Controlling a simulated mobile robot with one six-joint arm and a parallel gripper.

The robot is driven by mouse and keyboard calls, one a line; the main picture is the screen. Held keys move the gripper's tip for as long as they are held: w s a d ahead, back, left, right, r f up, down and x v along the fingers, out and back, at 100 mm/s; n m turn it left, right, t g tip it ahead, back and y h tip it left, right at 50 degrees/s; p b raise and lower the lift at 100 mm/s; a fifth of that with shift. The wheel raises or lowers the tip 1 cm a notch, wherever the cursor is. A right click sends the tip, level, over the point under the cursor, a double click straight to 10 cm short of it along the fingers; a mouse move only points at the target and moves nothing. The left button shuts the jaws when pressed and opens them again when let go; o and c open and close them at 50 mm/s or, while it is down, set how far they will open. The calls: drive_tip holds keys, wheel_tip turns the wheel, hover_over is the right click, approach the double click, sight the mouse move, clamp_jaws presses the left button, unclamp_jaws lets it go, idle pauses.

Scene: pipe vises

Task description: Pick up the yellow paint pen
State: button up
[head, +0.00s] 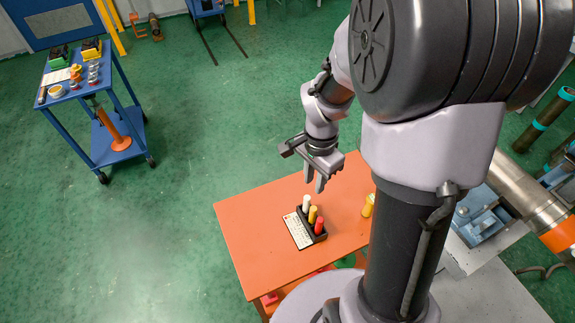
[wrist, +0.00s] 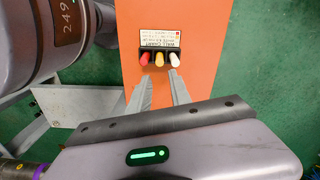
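The yellow paint pen (head: 313,214) stands in the middle of a dark holder (head: 304,231) on the orange table, between a white pen (head: 306,202) and a red pen (head: 319,225). In the wrist view the yellow pen (wrist: 159,59) has the red pen (wrist: 144,58) on its left and the white pen (wrist: 174,60) on its right. My gripper (head: 314,184) is above the table near the holder, fingers pointing down. In the wrist view my gripper (wrist: 161,92) is open with nothing between its fingers, and the pens show beyond the fingertips, apart from them.
A white printed card (head: 297,231) lies beside the holder. A yellow object (head: 368,205) stands on the orange table (head: 245,232), partly hidden by my arm. A blue cart (head: 92,125) with several items is at the left. The table's left part is bare.

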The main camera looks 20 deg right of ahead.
drive_tip(key=b, duration=0.3)
approach(314, 209)
drive_tip(key=f, duration=0.5)
drive_tip(key=shift+w+a+f, duration=0.1)
drive_tip(key=shift+a+f, duration=0.05)
drive_tip(key=shift+a, duration=0.2)
drive_tip(key=f+b, duration=0.1)
drive_tip(key=f, duration=0.2)
drive_tip(key=f+b, duration=0.1)
drive_tip(key=f, duration=0.1)
drive_tip(key=shift+d+f+b, duration=0.15)
drive_tip(key=shift+d+b, duration=0.2)
clamp_jaws()
